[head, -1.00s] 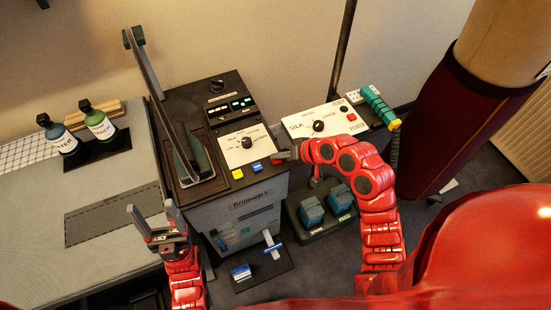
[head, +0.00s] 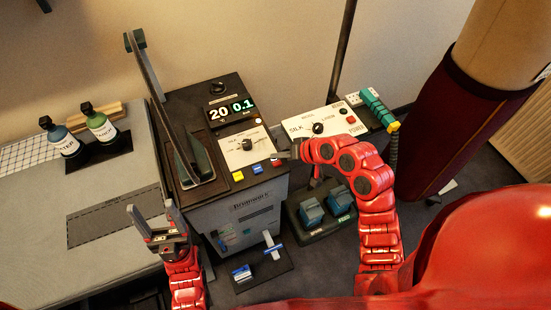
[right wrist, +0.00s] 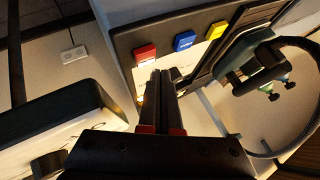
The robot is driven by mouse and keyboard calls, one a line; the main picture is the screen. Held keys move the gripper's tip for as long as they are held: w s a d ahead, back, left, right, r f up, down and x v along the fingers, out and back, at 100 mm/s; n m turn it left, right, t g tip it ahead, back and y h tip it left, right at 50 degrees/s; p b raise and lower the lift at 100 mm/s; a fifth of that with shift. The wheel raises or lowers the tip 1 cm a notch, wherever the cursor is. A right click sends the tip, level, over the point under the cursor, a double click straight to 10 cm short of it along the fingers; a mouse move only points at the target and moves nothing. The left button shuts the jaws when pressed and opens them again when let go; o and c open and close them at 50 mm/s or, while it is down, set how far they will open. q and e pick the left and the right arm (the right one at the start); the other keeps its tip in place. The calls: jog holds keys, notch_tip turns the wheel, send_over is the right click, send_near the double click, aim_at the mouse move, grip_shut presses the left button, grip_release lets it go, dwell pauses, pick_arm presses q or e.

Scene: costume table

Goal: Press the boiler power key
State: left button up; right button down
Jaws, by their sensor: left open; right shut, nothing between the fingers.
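The boiler (head: 302,126) is the unit with a white sloped panel, right of the press, in the head view. Its red power key (head: 350,119) sits at the panel's right, above a "POWER" label. My right gripper (head: 281,155) is shut and empty. It is left of and below that key, apart from it, at the press's front right corner by the press's red key (head: 276,162). In the right wrist view, the shut fingertips (right wrist: 162,74) point close to that red key (right wrist: 146,53); contact cannot be told. My left gripper (head: 152,216) is open and empty at the lower left.
The press (head: 238,186) also has blue (head: 257,168) and yellow (head: 238,176) keys and a lit display (head: 231,109). A teal-handled tool (head: 376,101) lies at the boiler's right end. Blue pedals (head: 312,210) stand below. Two bottles (head: 100,124) stand on the left table.

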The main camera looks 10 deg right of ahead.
aim_at(280, 164)
jog(key=shift+r, duration=0.15)
notch_tip(280, 164, up, 6)
jog(key=p, duration=0.4)
jog(key=shift+d, duration=0.1)
dwell(0.6)
